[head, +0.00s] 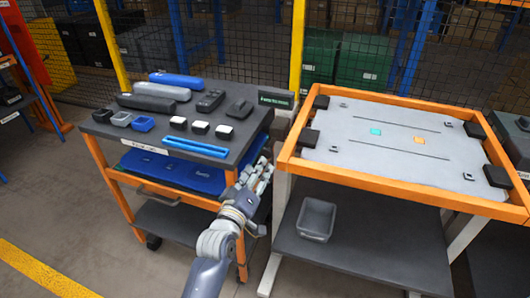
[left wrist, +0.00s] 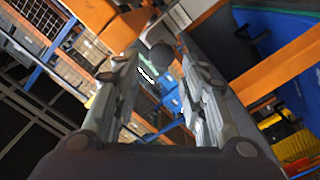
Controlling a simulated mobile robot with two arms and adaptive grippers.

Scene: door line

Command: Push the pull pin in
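My left gripper (head: 262,172) is at the gap between the dark-topped trolley (head: 236,146) and the orange-framed table (head: 292,164), below their tops. In the left wrist view its two fingers (left wrist: 160,60) stand apart. A dark round knob (left wrist: 160,56) shows between the fingertips; it looks like the pull pin head, but I cannot tell for sure. I cannot tell whether the fingers touch it or how far out it stands. I cannot make out the pin in the head view. My right gripper is not in view.
The trolley carries a blue strip (head: 196,147) and several small parts. A grey panel (head: 390,135) lies in the orange frame. A grey bin (head: 317,217) stands on the lower shelf. A mesh fence (head: 250,50) is behind. The floor at front left is clear.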

